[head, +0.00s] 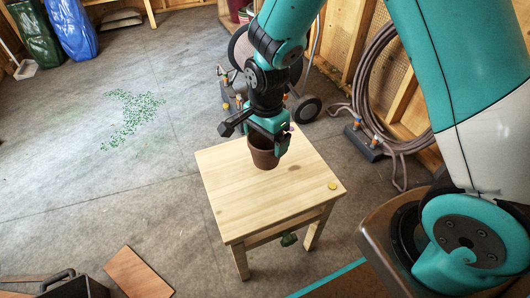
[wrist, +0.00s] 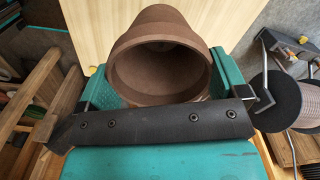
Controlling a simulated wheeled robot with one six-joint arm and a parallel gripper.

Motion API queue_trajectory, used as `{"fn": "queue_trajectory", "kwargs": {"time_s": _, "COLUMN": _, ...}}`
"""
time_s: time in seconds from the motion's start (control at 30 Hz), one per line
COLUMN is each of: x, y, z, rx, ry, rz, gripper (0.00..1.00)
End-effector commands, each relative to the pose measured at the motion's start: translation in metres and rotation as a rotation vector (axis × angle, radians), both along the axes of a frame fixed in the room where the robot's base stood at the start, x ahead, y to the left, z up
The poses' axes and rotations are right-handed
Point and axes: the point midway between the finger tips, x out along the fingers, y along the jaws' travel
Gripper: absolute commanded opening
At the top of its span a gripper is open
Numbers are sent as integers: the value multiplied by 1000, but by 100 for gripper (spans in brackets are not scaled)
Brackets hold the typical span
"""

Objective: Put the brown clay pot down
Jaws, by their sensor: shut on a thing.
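The brown clay pot (head: 264,154) is held in my gripper (head: 268,138), over the back part of the small wooden table (head: 255,200). In the wrist view the pot (wrist: 158,60) shows its open, empty mouth, with a jaw at each side of it. A shadow lies on the tabletop to the right of the pot. I cannot tell whether the pot's base touches the top. The table also shows in the wrist view (wrist: 88,20).
A yellow round thing (head: 332,186) lies at the table's right corner. A hose reel (head: 305,108) and a coiled hose (head: 375,90) stand behind. A brown board (head: 137,274) lies on the floor at lower left. The front of the tabletop is clear.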

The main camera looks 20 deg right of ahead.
Motion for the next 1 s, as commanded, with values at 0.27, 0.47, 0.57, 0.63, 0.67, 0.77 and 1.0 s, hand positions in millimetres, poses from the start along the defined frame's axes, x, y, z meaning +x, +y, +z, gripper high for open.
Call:
{"fn": "queue_trajectory", "kwargs": {"time_s": 0.27, "x": 0, "y": 0, "z": -40, "rx": 0, "ry": 1, "rz": 1, "gripper": 60}}
{"fn": "queue_trajectory", "kwargs": {"time_s": 0.47, "x": 1, "y": 1, "z": -41, "rx": 1, "ry": -2, "rz": 1, "gripper": 60}}
{"fn": "queue_trajectory", "kwargs": {"time_s": 0.57, "x": 0, "y": 1, "z": -41, "rx": 1, "ry": -2, "rz": 1, "gripper": 60}}
{"fn": "queue_trajectory", "kwargs": {"time_s": 0.63, "x": 0, "y": 1, "z": -44, "rx": 0, "ry": -1, "rz": 1, "gripper": 60}}
{"fn": "queue_trajectory", "kwargs": {"time_s": 0.67, "x": 0, "y": 1, "z": -45, "rx": 0, "ry": -1, "rz": 1, "gripper": 60}}
{"fn": "queue_trajectory", "kwargs": {"time_s": 0.77, "x": 0, "y": 1, "z": -44, "rx": 0, "ry": -1, "rz": 1, "gripper": 100}}
{"fn": "queue_trajectory", "kwargs": {"time_s": 1.0, "x": 0, "y": 1, "z": -38, "rx": 1, "ry": -2, "rz": 1, "gripper": 100}}
